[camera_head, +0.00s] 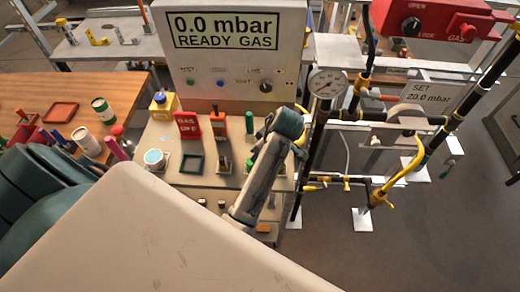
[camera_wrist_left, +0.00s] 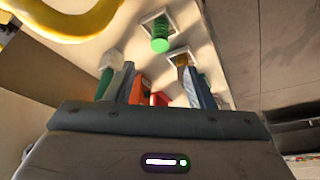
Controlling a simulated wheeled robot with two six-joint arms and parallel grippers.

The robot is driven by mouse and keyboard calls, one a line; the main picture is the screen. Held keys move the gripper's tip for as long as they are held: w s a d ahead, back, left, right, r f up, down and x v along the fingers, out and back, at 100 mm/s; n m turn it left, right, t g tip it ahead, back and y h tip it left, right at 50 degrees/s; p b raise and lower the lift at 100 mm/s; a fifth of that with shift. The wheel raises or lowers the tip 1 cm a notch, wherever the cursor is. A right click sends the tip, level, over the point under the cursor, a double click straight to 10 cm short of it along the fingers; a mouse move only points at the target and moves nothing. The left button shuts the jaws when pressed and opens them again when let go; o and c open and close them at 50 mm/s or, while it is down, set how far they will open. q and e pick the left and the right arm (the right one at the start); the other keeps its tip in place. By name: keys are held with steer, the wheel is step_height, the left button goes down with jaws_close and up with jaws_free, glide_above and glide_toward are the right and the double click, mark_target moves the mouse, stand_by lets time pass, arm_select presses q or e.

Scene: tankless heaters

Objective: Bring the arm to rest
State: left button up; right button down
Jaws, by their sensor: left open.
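The fingertips cannot be made out in the head view. In the left wrist view my left gripper (camera_wrist_left: 158,70) has its two blue-grey fingers apart. Red objects (camera_wrist_left: 140,92) show beyond and between the fingers, with no clear sign of contact. A green cylinder (camera_wrist_left: 161,40) stands in a pale square holder beyond the fingertips. My right gripper is in neither view.
A gas panel (camera_head: 240,50) reads 0.0 mbar, READY GAS. A pressure gauge (camera_head: 327,84), pipes and a yellow hose (camera_head: 408,170) are at right. Floor (camera_head: 430,240) is open lower right.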

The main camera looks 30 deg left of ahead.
arm_select(q)
steer(key=s+a+f+m+t+h, duration=0.1)
steer(key=s+m+t+h, duration=0.25)
steer(key=s+m, duration=1.6)
step_height(320, 180, down, 37)
steer(key=s+a+n+g+b, duration=0.2)
steer(key=s+a+n+b, duration=0.1)
steer(key=b, duration=0.5)
steer(key=s+f+b, duration=0.3)
steer(key=s+f, duration=0.6)
steer(key=f, duration=0.4)
steer(key=s+a+f+b, duration=0.1)
steer(key=s+f+b, duration=0.2)
steer(key=s+f, duration=0.5)
step_height(320, 180, down, 5)
steer(key=shift+s+r+g, duration=0.1)
steer(key=shift+s+g, duration=0.25)
steer(key=shift+g, duration=0.1)
steer(key=shift+a, duration=0.1)
